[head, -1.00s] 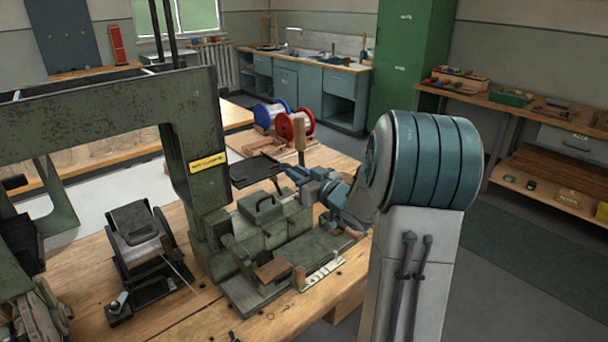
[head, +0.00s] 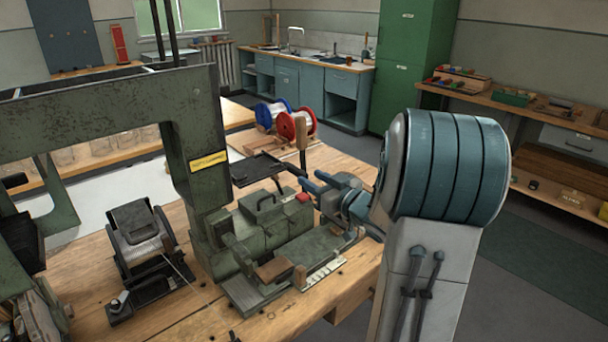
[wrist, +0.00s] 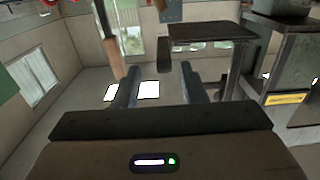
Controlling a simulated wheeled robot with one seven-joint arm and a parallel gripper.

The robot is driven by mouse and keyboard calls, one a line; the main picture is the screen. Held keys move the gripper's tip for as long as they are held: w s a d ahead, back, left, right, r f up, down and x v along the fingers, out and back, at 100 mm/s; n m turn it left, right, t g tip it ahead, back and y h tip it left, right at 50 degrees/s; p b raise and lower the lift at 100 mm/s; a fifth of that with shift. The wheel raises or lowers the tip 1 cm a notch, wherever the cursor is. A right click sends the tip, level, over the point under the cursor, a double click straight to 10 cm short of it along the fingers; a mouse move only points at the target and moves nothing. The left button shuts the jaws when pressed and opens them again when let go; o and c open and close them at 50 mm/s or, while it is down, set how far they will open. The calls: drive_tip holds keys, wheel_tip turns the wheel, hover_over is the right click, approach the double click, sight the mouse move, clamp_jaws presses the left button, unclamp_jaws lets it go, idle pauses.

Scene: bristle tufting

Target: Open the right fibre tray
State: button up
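A black flat tray (head: 257,169), which looks like the right fibre tray, sticks out to the right of the green machine's column. In the wrist view, a dark flat panel, apparently this tray (wrist: 213,34), is ahead and right of centre, with a small dark block by its left edge. My gripper (head: 312,181) is just right of the tray in the head view, apart from it. In the wrist view my gripper (wrist: 162,85) is open, with two blue-grey fingers spread and nothing between them. I cannot tell how far open the tray is.
The green machine (head: 190,125) with a yellow label stands left of the tray. A wooden handle (head: 301,133) stands upright close behind my gripper, before red and blue spools (head: 291,125). A red button (head: 303,197) sits on the machine's lower housing. The workbench front is partly clear.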

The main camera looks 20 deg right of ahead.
drive_tip(key=v, duration=0.8)
drive_tip(key=shift+s, duration=0.15)
drive_tip(key=shift+r, duration=0.1)
drive_tip(key=s+a+m+g+h+p, duration=0.3)
drive_tip(key=s+a+g+h+p, duration=0.2)
drive_tip(key=s+a+g, duration=0.9)
drive_tip(key=s+a+p, duration=0.1)
drive_tip(key=s+a, duration=0.2)
drive_tip(key=a, duration=0.2)
drive_tip(key=shift+s+a+g, duration=0.3)
drive_tip(key=shift+s, duration=0.1)
drive_tip(key=shift+d, duration=0.1)
